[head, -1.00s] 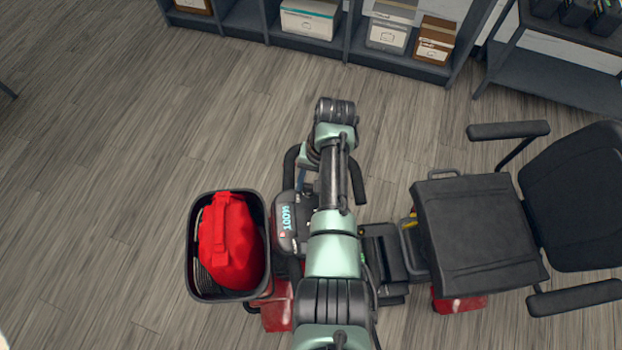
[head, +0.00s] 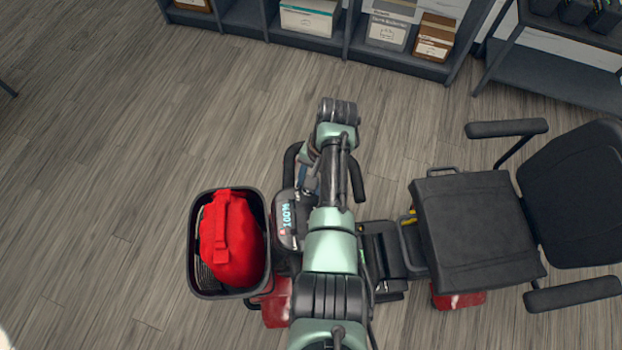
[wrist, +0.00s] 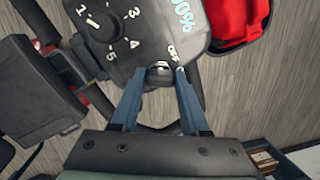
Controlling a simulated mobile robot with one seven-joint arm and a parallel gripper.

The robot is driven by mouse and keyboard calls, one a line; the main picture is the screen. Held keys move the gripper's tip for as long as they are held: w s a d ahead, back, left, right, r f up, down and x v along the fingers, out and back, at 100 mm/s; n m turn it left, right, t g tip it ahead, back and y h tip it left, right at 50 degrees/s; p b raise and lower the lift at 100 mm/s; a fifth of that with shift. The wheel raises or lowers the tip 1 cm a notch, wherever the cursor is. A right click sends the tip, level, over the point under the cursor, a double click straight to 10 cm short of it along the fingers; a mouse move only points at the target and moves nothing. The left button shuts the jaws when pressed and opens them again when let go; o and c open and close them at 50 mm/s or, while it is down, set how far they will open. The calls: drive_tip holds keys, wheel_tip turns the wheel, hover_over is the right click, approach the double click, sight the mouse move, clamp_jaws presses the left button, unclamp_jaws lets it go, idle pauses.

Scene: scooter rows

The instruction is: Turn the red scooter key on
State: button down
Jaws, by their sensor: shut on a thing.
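The red scooter (head: 277,303) stands below me in the head view, its console (head: 287,218) partly hidden under my arm. In the wrist view the console (wrist: 135,35) shows a numbered dial (wrist: 101,24), a display reading about 100% (wrist: 182,18) and OFF lettering beside the key switch. My gripper (wrist: 160,72) has its two blue fingers closed on the small key (wrist: 159,70) at the console's lower edge. The key's exact angle is hard to tell. In the head view my fingers are mostly hidden by my arm.
A front basket (head: 196,278) holds a red bag (head: 232,240). The black seat (head: 475,230) with armrests is to the right. Shelves with boxes (head: 310,17) line the back wall. Open wooden floor lies between the scooter and the shelves.

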drive_tip(key=shift+c, duration=2)
unclamp_jaws()
drive_tip(key=shift+r, duration=0.1)
drive_tip(key=v, duration=1.3)
drive_tip(key=shift+b, duration=0.35)
